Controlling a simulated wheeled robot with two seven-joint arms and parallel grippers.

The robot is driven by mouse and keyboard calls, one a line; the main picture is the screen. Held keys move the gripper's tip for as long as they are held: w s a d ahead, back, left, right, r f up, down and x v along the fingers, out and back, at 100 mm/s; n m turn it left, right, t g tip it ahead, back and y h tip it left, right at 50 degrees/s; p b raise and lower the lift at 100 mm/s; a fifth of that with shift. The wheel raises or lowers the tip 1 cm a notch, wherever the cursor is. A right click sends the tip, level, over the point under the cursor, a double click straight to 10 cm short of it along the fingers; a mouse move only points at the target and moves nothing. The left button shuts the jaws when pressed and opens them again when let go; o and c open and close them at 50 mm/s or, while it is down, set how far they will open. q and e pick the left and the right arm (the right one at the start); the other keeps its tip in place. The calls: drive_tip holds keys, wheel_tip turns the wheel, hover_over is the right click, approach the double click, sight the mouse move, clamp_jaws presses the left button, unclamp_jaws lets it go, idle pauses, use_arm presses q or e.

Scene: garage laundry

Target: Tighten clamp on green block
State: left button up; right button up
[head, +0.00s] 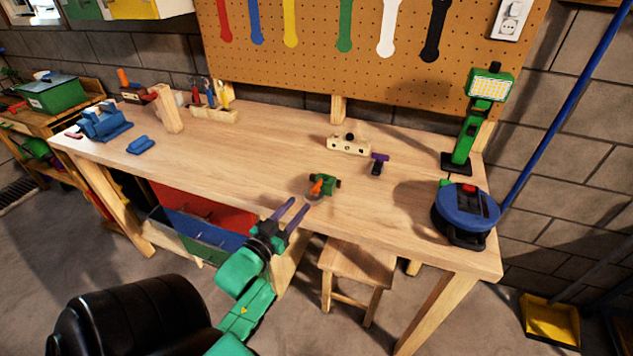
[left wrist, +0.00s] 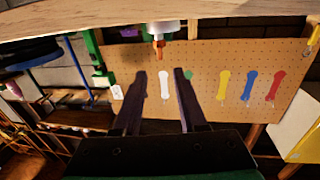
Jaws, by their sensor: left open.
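A small green block (head: 329,181) lies near the front edge of the workbench, right of the middle. A clamp with an orange handle (head: 317,187) sits at it, on the side toward me. The orange handle also shows in the left wrist view (left wrist: 158,48), at the bench edge beyond my fingers. My left gripper (head: 293,209) has dark purple fingers spread apart with nothing between them. How tight the clamp is cannot be told. My right gripper is not in view.
The wooden workbench (head: 240,150) is mostly clear on the left and middle. A small purple-topped tool (head: 378,163) and a wooden holder (head: 349,144) stand behind the block. A blue round device (head: 464,214) and green lamp (head: 463,140) stand right. A stool (head: 357,265) is below.

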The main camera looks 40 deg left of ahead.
sight(311, 190)
use_arm(q)
drive_tip(key=w, duration=0.3)
drive_tip(key=w+a, duration=0.1)
drive_tip(key=w, duration=0.3)
drive_tip(key=w+p, duration=0.1)
drive_tip(key=w, duration=0.2)
drive_tip(key=shift+w+a+f, duration=0.1)
drive_tip(key=shift+w+a, duration=0.2)
drive_tip(key=shift+a, duration=0.1)
drive_tip(key=shift+s, duration=0.1)
clamp_jaws()
